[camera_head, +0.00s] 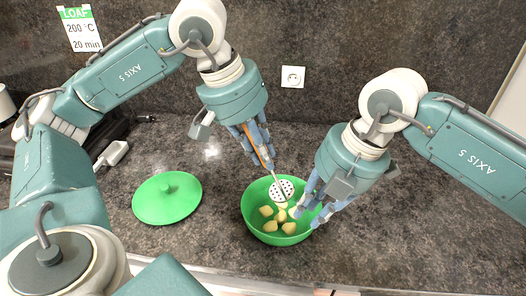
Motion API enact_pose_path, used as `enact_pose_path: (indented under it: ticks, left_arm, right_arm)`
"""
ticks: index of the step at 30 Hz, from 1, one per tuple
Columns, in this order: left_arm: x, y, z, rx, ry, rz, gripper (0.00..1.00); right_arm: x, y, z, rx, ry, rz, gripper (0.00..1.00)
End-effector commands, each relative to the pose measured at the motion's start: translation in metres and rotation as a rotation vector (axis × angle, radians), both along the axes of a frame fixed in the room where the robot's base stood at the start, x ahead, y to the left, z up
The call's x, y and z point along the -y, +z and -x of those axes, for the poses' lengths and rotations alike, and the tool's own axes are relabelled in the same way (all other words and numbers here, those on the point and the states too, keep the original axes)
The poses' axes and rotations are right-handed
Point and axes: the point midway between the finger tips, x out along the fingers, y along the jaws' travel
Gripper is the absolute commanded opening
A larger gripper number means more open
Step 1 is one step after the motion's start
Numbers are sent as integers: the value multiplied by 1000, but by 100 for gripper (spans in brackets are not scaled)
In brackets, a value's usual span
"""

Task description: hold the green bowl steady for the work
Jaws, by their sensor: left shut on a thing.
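The green bowl (250,208) stands upright on the dark counter, with several pale yellow chunks (283,213) in it. My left gripper (262,150) is shut on the orange handle of a masher (282,190). The masher's pale perforated head is inside the bowl, at the chunks. My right gripper (314,208) is at the bowl's right rim, with its fingers pointing down and left, one over the bowl's inside and one near the outside. The fingers hide that part of the rim, and I cannot tell whether they grip it.
A green lid (167,198) with a knob lies on the counter left of the bowl. A pale object (112,153) lies further left. A wall socket (292,77) and a recipe card (80,29) are behind. The counter between lid and bowl is clear.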

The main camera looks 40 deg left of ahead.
Motion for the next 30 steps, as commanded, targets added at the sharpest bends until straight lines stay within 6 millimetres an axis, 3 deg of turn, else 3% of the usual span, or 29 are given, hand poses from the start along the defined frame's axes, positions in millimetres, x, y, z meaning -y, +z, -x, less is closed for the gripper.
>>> enact_pose_path:
  ticks: [8, 21, 30]
  left_arm:
    - [0, 0, 0, 1, 0, 0, 0]
    - [0, 0, 0, 1, 0, 1, 0]
    - [0, 0, 0, 1, 0, 0, 0]
  right_arm:
    - [7, -9, -8, 139, -10, 112, 22]
    - [-3, -66, -11, 134, -10, 107, 22]
    - [-7, -89, -12, 135, -11, 107, 22]
